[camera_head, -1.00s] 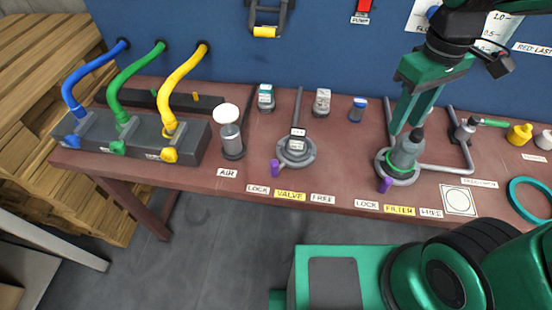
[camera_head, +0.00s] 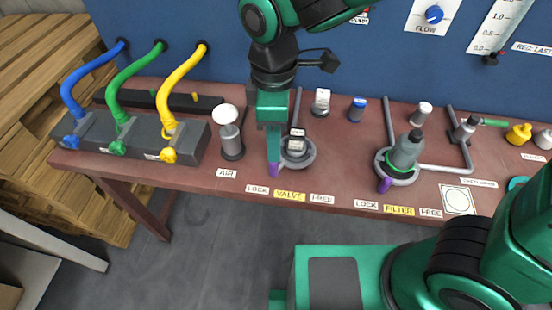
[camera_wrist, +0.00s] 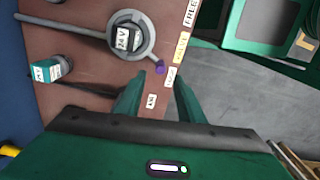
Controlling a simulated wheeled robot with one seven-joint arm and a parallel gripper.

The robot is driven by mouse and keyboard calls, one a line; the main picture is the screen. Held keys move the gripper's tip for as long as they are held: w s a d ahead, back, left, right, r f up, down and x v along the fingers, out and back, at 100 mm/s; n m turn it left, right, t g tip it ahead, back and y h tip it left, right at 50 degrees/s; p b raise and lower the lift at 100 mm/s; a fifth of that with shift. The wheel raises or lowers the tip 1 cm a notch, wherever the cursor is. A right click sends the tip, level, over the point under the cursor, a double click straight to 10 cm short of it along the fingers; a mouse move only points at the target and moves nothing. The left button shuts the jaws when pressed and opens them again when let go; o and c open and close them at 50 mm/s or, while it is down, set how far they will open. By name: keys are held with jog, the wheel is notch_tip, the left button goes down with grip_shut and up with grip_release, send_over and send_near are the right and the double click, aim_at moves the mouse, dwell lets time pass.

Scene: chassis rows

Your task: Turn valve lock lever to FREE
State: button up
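The valve is a round grey ring (camera_head: 312,152) on the red-brown bench, with a small labelled block (camera_head: 297,143) in it. Its lock lever has a purple tip (camera_head: 275,171) at the ring's front left, towards the LOCK label (camera_head: 257,189) and away from the FREE label (camera_head: 321,198). My gripper (camera_head: 273,164) points down over the lever tip. In the wrist view my gripper (camera_wrist: 159,80) is open, and the purple tip (camera_wrist: 159,67) shows in line with the gap between the fingers. I cannot tell whether a finger touches it.
A white-capped cylinder (camera_head: 229,130) stands close left of my gripper. To the right, a similar FILTER ring (camera_head: 404,179) holds a grey bottle (camera_head: 407,150) and has its own purple lever (camera_head: 384,185). Hoses run into a block (camera_head: 190,138) at the left.

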aim_at(296, 144)
notch_tip(296, 144, down, 8)
jog(key=shift+f, duration=0.15)
jog(key=shift+c, duration=0.3)
grip_shut()
